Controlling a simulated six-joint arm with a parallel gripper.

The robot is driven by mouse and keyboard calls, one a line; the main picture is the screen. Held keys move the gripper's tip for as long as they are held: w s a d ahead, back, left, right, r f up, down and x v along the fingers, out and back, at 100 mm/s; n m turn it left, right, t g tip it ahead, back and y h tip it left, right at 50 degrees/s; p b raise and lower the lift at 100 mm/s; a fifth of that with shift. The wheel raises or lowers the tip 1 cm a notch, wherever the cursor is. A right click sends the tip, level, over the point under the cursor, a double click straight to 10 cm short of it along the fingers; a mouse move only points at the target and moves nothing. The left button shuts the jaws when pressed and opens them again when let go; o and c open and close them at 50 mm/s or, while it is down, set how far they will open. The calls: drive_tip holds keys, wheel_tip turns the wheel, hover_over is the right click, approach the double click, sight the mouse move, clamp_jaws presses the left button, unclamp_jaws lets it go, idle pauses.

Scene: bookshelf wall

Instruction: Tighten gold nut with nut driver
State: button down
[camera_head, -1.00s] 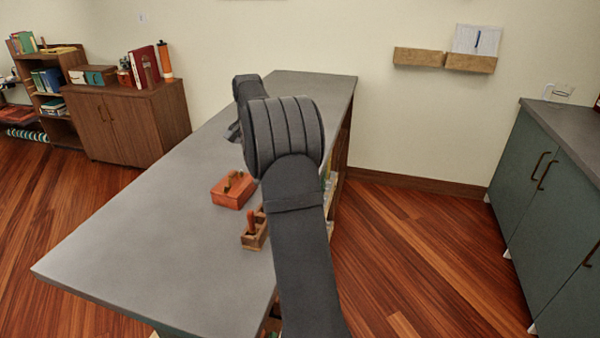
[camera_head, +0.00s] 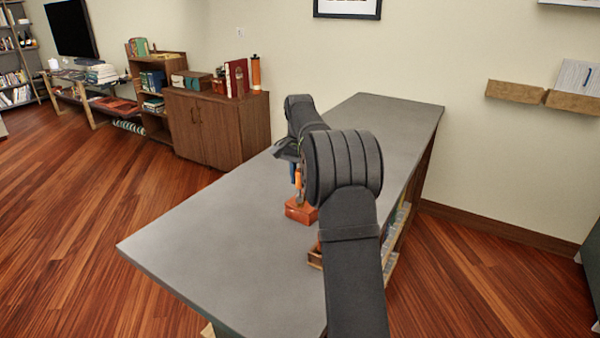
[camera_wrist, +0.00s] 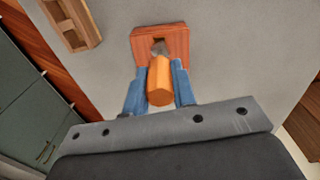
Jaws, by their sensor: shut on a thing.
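My gripper (camera_wrist: 159,72) has its two blue fingers closed on the sides of an orange handle (camera_wrist: 160,86), which I take to be the nut driver. In the wrist view, the tool's grey shaft (camera_wrist: 159,47) reaches toward a dark recess in a red block (camera_wrist: 177,36). I cannot tell whether the tip touches anything.
A wooden rack (camera_wrist: 72,22) lies beside the red block, partly hidden by my arm in the head view (camera_head: 314,259). The grey counter (camera_head: 220,240) is clear to the left. A brown cabinet (camera_head: 218,130) with books stands beyond the counter.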

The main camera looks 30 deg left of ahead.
drive_tip(key=shift+f, duration=0.8)
drive_tip(key=m, duration=1.3)
drive_tip(key=shift+n, duration=0.6)
drive_tip(key=shift+r, duration=0.2)
drive_tip(key=shift+r, duration=1.35)
drive_tip(key=shift+r, duration=1.5)
